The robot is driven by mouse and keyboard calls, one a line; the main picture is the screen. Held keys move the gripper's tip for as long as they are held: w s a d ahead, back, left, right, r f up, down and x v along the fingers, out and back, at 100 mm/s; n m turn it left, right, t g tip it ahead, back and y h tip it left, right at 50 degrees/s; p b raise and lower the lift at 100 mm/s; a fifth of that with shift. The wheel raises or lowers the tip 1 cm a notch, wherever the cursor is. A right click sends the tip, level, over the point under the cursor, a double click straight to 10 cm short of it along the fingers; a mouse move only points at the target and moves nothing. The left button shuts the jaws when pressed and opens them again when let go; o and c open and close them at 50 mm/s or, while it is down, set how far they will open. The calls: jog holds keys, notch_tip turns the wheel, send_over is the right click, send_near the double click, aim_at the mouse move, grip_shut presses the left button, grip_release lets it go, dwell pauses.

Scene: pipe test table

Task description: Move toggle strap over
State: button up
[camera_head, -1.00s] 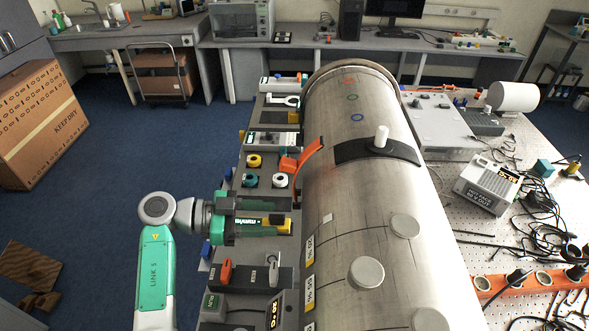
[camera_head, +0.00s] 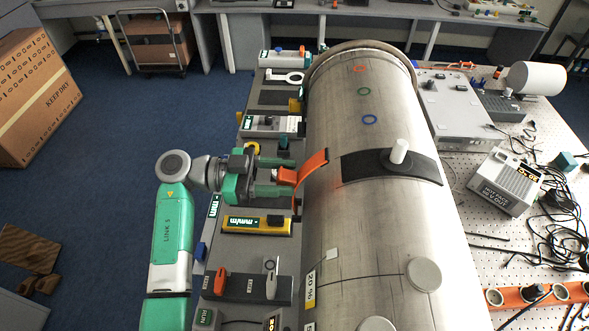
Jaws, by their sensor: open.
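A curved orange strap (camera_head: 313,168) stands up against the left side of the large metal pipe (camera_head: 350,235), with an orange block at its lower left end (camera_head: 288,176). A black band with a white knob (camera_head: 398,152) lies across the top of the pipe, to the right of the orange strap; I cannot tell if the two are joined. My green and grey gripper (camera_head: 281,176) is open at the left of the pipe. Its fingers point right, at the orange block, one on the far side and one on the near side. I cannot tell whether they touch it.
A grey panel runs along the pipe's left side, with a yellow tool (camera_head: 256,224), an orange lever (camera_head: 221,281) and a grey lever (camera_head: 270,278) near my arm. Round pale discs (camera_head: 423,274) stick out of the pipe. Cables and a box (camera_head: 506,181) lie on the right table.

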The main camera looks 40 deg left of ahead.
aim_at(297, 178)
jog(key=shift+x, duration=1.4)
jog(key=shift+c, duration=0.4)
grip_shut()
jog(key=shift+w+d+f+b, duration=0.2)
jog(key=shift+f+b, duration=0.1)
jog(key=shift+b, duration=0.3)
jog(key=shift+w+d+b, duration=0.2)
jog(key=shift+d+b, duration=0.1)
jog(key=shift+b, duration=0.15)
jog(key=shift+w+d+r, duration=0.1)
jog(key=shift+w+r, duration=0.05)
jog(key=shift+o, duration=0.4)
grip_release()
jog(key=shift+r, duration=0.1)
